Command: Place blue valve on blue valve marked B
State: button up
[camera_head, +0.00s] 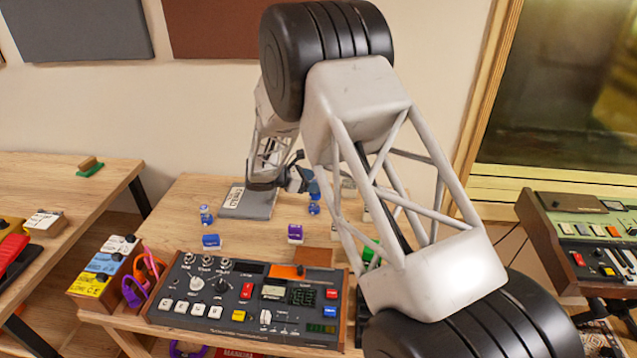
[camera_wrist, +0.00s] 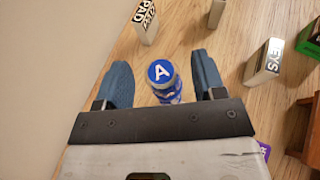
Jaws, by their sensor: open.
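A blue and white valve with a white letter A on its top (camera_wrist: 163,80) stands upright between the spread fingers of my gripper (camera_wrist: 163,64) in the wrist view. The fingers show gaps on both sides of it. Another blue valve (camera_head: 206,215) stands farther left on the table. Its letter cannot be read in the head view.
A grey labelled box (camera_head: 248,203) lies between the two valves. A blue block (camera_head: 211,241) and a purple block (camera_head: 295,233) sit in front. A mixer console (camera_head: 250,300) fills the table's near side. White labelled blocks (camera_wrist: 263,62) stand right of my gripper.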

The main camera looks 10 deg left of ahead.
jog(key=v, duration=0.8)
jog(key=shift+s+a, duration=0.2)
jog(key=shift+a, duration=0.1)
jog(key=shift+r, duration=0.15)
dwell(0.3)
jog(key=s+d+r+m+g+y, duration=0.2)
jog(key=s+d+r+m, duration=0.2)
jog(key=s+d+r, duration=0.4)
jog(key=s+d+r+m+g+y, duration=0.1)
jog(key=s+d+r+m, duration=0.35)
jog(key=d, duration=0.65)
jog(key=s+d+r+m+g+y, duration=0.2)
jog(key=s+d+r+m, duration=0.1)
jog(key=s+d+r, duration=0.5)
jog(key=s+d+r+m+y, duration=0.1)
jog(key=s+d+m+y, duration=0.2)
jog(key=s, duration=1.1)
jog(key=s+d+r+m+t+y, duration=0.1)
jog(key=s+d+m+y, duration=0.3)
jog(key=s+d+m, duration=0.4)
jog(key=s+m, duration=0.1)
jog(key=s, duration=0.6)
jog(key=shift+d+t, duration=0.3)
jog(key=shift+d, duration=0.05)
